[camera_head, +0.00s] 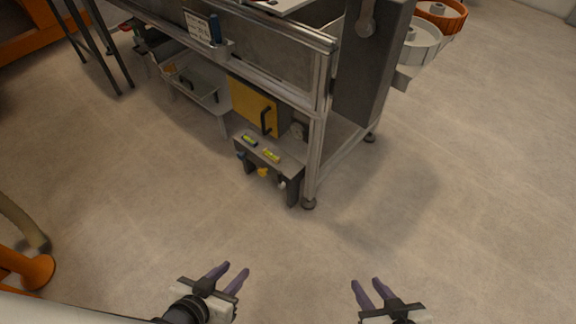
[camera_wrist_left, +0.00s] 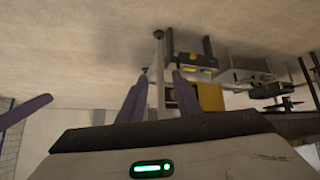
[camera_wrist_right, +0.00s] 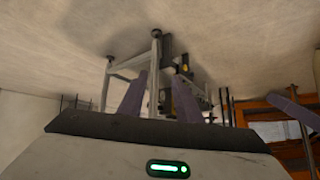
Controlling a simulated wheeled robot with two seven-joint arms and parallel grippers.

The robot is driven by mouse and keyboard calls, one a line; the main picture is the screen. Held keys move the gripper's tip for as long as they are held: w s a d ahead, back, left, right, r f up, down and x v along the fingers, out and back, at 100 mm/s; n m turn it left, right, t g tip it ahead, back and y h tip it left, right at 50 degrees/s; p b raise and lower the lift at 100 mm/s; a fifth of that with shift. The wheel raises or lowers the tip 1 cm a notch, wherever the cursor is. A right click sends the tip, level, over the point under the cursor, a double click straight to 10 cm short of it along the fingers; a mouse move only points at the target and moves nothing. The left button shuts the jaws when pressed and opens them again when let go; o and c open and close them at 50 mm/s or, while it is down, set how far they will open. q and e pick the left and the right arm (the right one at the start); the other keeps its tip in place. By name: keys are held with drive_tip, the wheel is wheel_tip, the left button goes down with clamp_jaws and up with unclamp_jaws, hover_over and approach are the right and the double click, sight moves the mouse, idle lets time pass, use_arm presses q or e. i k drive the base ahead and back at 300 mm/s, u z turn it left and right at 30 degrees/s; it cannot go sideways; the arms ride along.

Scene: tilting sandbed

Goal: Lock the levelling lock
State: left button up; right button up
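A low grey bracket (camera_head: 239,142) under the sandbed frame carries two yellow-green spirit vials, the left one (camera_head: 249,139) and the right one (camera_head: 271,155). On its front are a blue knob (camera_head: 240,155), a yellow knob (camera_head: 262,172) and a pale knob (camera_head: 282,184). None is clearly marked as the levelling lock, and their settings are too small to tell. The bracket also shows upside down in the left wrist view (camera_wrist_left: 200,62). My left gripper (camera_head: 230,271) and right gripper (camera_head: 367,283) are open and empty, well short of the bracket, above the floor.
The sandbed's metal frame (camera_head: 314,150) has a leg just right of the bracket. A yellow panel with a black handle (camera_head: 252,106) is behind it. A grey tray (camera_head: 197,90) is to the left. Orange and white round containers (camera_head: 440,14) stand back right. The floor in front is clear.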

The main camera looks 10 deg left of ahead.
sight(280, 180)
drive_tip(key=u, duration=0.1)
drive_tip(key=i, duration=0.55)
drive_tip(key=u, duration=0.2)
drive_tip(key=k, duration=0.7)
drive_tip(key=u, duration=0.5)
drive_tip(key=i, duration=1.4)
drive_tip(key=z, duration=0.25)
